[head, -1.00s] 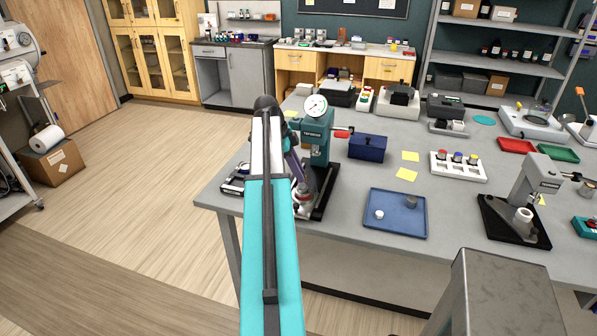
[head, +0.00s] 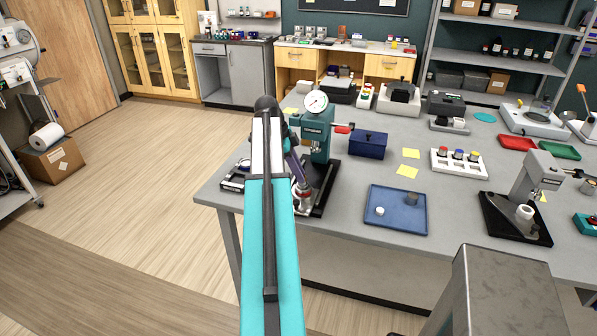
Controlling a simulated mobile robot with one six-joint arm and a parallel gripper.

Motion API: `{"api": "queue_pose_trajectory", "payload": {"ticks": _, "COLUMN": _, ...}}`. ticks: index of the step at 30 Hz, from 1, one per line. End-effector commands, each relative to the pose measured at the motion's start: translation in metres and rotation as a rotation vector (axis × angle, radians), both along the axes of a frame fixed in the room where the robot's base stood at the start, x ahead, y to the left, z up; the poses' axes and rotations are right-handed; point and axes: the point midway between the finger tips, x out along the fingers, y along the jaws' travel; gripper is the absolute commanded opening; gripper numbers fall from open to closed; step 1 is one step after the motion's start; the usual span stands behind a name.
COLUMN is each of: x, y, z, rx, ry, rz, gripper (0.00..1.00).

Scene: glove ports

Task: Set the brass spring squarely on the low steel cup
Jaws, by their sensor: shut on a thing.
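My gripper (head: 299,178) is at the left side of the teal press (head: 317,135), low over its black base, and partly hidden behind my arm. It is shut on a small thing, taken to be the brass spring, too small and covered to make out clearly. A pale metal piece, seemingly the low steel cup (head: 303,207), shows on the press base just below the gripper. Whether the spring touches the cup, and whether it is upright, I cannot tell.
A blue tray (head: 398,228) with a white piece (head: 380,211) and a grey cylinder (head: 411,199) lies to the right. A dark blue box (head: 368,145) stands behind it. A grey press (head: 525,200) is at the far right. The press column stands close to my gripper.

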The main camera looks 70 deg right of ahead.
Motion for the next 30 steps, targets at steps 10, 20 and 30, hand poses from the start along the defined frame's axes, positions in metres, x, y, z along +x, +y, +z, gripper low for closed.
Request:
{"api": "queue_pose_trajectory", "payload": {"ticks": 10, "x": 0.0, "y": 0.0, "z": -0.002, "rx": 0.0, "ry": 0.0, "rz": 0.0, "gripper": 0.42}}
{"api": "queue_pose_trajectory", "payload": {"ticks": 20, "x": 0.001, "y": 0.0, "z": 0.0, "rx": -0.001, "ry": 0.0, "rz": 0.0, "gripper": 0.42}}
{"api": "queue_pose_trajectory", "payload": {"ticks": 30, "x": 0.011, "y": 0.003, "z": 0.024, "rx": -0.002, "ry": -0.001, "rz": 0.001, "gripper": 0.42}}
